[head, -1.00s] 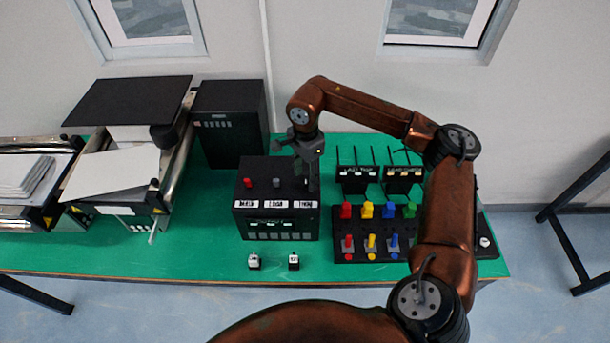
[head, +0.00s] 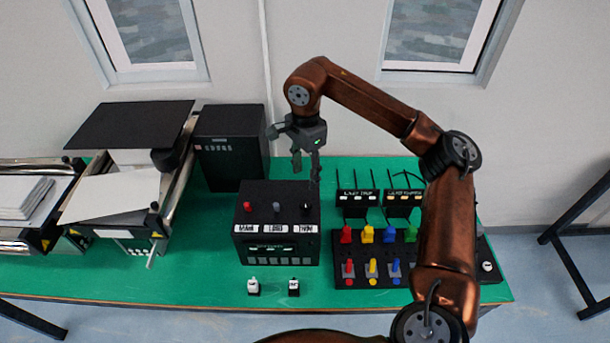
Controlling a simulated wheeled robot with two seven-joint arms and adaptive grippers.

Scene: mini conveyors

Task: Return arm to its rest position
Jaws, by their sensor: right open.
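My right arm comes in from the lower right and arches over the table. Its gripper (head: 306,168) is open and empty, with its fingers pointing down above the back right of the black control box (head: 277,247). The box has a red knob (head: 247,206), a grey knob (head: 276,207) and a black knob (head: 306,207) on top, and white labels on its front edge. The fingertips look close to the box's back right corner; I cannot tell the exact gap. My left gripper is not in view.
A black board (head: 343,276) with several coloured pegs and two labelled black units (head: 355,197) stand right of the box. A tall black case (head: 231,165) stands behind it. Conveyors with paper sheets (head: 118,194) are at left. Two small white-and-black switches (head: 253,287) sit in front on the green table (head: 190,270).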

